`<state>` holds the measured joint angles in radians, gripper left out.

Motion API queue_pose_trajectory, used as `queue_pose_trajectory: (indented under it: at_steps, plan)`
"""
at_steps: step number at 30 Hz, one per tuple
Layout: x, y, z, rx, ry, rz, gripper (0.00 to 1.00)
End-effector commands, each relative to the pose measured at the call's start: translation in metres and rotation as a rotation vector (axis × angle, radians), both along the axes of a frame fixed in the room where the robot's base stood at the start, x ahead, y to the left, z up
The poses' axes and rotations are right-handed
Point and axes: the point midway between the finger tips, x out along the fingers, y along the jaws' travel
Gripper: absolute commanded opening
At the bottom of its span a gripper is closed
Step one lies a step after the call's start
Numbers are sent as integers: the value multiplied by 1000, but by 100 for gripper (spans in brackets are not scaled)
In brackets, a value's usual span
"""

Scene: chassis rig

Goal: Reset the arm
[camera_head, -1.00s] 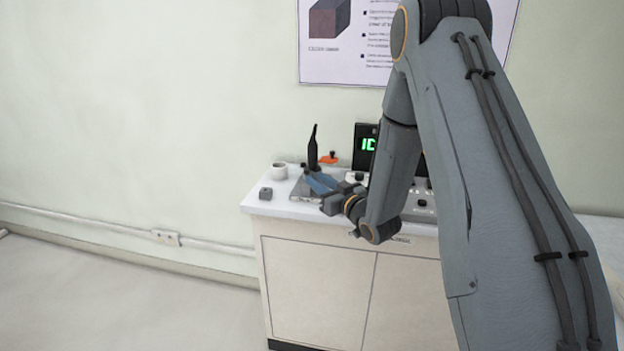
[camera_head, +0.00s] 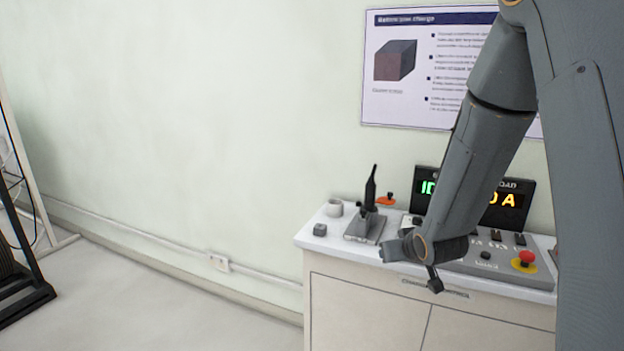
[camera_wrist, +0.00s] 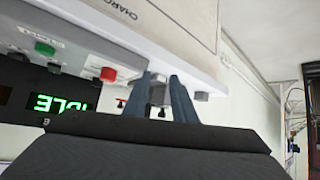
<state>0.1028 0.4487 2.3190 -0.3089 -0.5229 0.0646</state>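My arm (camera_head: 480,160) reaches down over the front edge of the console cabinet. My gripper (camera_wrist: 160,80) shows in the wrist view as two blue-grey fingers with a gap between them, and I see nothing held. In the head view the wrist end is left of the button panel, and the fingers are hard to make out. A black upright lever (camera_head: 370,190) on a grey base (camera_head: 358,228) stands on the cabinet top, left of my wrist and apart from it.
A poster (camera_head: 400,100) hangs behind. A black frame (camera_head: 22,260) stands far left. Floor between is clear.

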Motion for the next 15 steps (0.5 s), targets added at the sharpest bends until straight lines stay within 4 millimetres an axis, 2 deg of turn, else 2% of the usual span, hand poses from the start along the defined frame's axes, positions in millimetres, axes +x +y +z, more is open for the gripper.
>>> queue_pose_trajectory:
  at_steps: [5, 9, 12, 15]
  plan:
    - [-84, -1, -4, -33, 284, -80, 24]
    - [-163, 5, -4, -33, 512, -125, 24]
    - [-213, 12, -1, -24, 652, -144, 24]
    - [-251, 19, 3, -14, 754, -154, 24]
